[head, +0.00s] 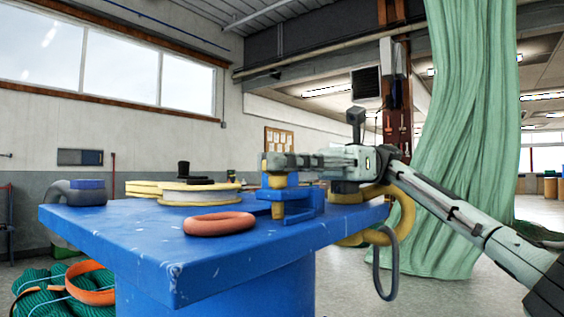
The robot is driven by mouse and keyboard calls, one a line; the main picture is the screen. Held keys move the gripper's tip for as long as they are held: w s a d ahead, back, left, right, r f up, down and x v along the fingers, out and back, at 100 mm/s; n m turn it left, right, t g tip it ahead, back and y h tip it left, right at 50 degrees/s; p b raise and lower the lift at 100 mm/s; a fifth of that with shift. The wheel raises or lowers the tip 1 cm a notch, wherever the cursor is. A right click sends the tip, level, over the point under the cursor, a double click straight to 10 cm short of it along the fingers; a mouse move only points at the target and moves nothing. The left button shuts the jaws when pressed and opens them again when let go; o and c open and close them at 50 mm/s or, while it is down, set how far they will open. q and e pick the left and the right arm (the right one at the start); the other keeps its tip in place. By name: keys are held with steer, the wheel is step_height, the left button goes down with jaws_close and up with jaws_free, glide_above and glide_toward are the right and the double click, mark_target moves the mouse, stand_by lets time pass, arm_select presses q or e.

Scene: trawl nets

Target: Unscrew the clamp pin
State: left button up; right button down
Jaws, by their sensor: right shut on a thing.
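A blue clamp (305,200) stands on the blue table (110,222) near its right end. The yellow clamp pin (277,181) stands upright at the left side of the clamp. My right gripper (275,162) reaches in from the right, level, at the top of the pin. It is shut on the pin's top, and its fingers hide most of that part. How far the pin is threaded in cannot be told. My left gripper is not in view.
An orange-red ring (219,224) lies on the table in front of the clamp. Yellow-rimmed spools (198,193) sit behind it. A yellow chain link (352,238) hangs at the table's right edge. A green net (455,130) hangs at the right.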

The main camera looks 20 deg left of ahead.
steer(key=c, duration=1.6)
jaws_free()
steer(key=shift+s, duration=0.1)
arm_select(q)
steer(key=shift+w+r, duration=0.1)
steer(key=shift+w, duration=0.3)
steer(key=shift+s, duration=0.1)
arm_select(e)
steer(key=shift+m+t+y, duration=0.3)
steer(key=shift+y, duration=0.1)
